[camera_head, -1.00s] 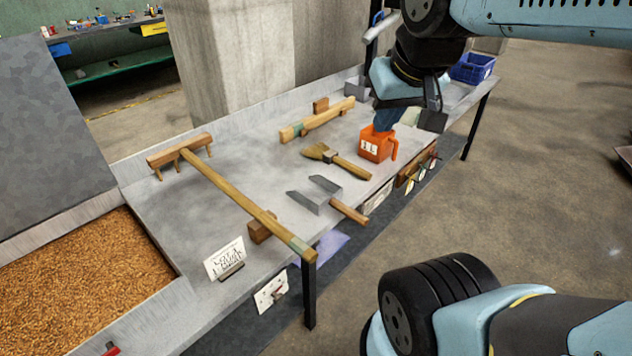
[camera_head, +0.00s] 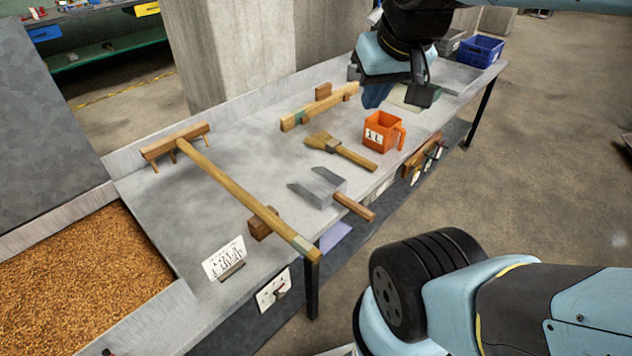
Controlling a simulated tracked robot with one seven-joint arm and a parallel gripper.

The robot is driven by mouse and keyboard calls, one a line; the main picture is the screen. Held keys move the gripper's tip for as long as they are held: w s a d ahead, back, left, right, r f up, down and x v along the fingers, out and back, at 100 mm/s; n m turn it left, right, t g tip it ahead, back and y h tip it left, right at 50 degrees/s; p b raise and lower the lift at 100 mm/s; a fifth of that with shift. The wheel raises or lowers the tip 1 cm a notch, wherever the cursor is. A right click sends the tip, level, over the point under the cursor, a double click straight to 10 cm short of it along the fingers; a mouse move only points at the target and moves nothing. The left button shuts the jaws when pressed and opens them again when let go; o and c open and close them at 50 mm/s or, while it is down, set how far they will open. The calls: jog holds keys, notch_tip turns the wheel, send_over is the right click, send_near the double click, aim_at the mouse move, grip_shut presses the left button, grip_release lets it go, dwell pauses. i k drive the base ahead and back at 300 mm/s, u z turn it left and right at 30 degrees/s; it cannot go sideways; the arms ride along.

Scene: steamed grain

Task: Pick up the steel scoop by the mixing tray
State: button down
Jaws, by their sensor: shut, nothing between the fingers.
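The steel scoop (camera_head: 318,187) lies on the grey metal table, with its wooden handle (camera_head: 354,207) pointing right over the front edge. The mixing tray (camera_head: 158,313), filled with brown grain, is at the lower left, apart from the scoop. My gripper (camera_head: 402,98) is above the table's far right part, behind the orange jug in the picture. It is shut and empty, well away from the scoop. Its fingertips are partly hidden by its own body.
A wooden bar (camera_head: 318,107) is at the back. Blue bin (camera_head: 481,51) at far right.

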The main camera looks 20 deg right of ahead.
aim_at(321, 187)
jog(key=u, duration=1.55)
jog(key=i, duration=0.1)
jog(key=z, duration=2.95)
jog(key=k, duration=1.6)
jog(key=u, duration=0.7)
jog(key=i, duration=1)
jog(key=z, duration=0.1)
